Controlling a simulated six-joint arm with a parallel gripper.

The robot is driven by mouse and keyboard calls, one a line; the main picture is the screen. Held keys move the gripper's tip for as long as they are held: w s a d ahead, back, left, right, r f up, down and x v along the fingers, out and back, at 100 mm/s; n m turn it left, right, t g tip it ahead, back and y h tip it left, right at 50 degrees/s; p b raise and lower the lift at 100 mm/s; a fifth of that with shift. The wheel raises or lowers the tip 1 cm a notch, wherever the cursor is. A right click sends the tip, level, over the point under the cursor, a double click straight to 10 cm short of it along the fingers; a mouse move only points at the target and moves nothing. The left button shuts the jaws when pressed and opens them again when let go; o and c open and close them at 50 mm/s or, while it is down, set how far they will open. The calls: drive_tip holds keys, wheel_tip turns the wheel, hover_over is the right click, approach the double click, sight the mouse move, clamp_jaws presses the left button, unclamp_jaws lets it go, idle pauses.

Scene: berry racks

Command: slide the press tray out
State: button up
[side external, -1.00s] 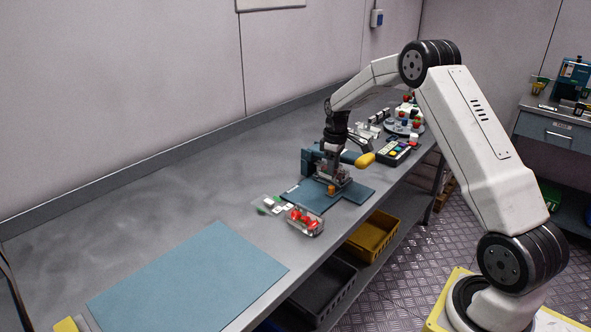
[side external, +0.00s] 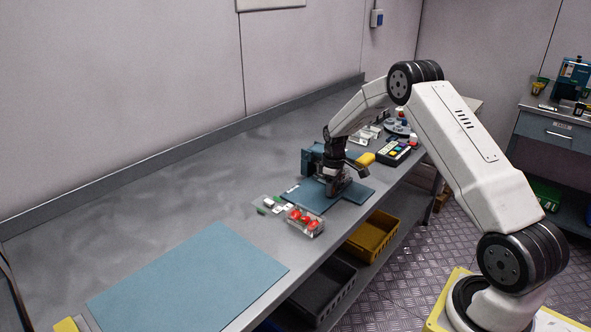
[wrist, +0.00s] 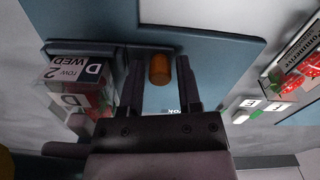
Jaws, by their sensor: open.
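The press (side external: 309,162) is a dark teal block on a flat blue base (side external: 309,200) on the bench. In the wrist view, an orange knob (wrist: 159,70) stands at the edge of a dark teal strip (wrist: 112,47), which appears to be the tray's edge. My gripper (wrist: 159,80) is open, with one finger on each side of the knob. I cannot tell whether either finger touches it. A clear pack with red berries and printed labels (wrist: 82,72) lies left of the fingers. In the side view my gripper (side external: 336,188) is low over the base and hides the knob.
A clear punnet of red berries (side external: 305,221) and small labels (side external: 270,204) lie in front of the base. A blue mat (side external: 190,278) lies bare at the near end.

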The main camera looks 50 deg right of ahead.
drive_tip(key=shift+c, duration=0.2)
clamp_jaws()
idle(1.2)
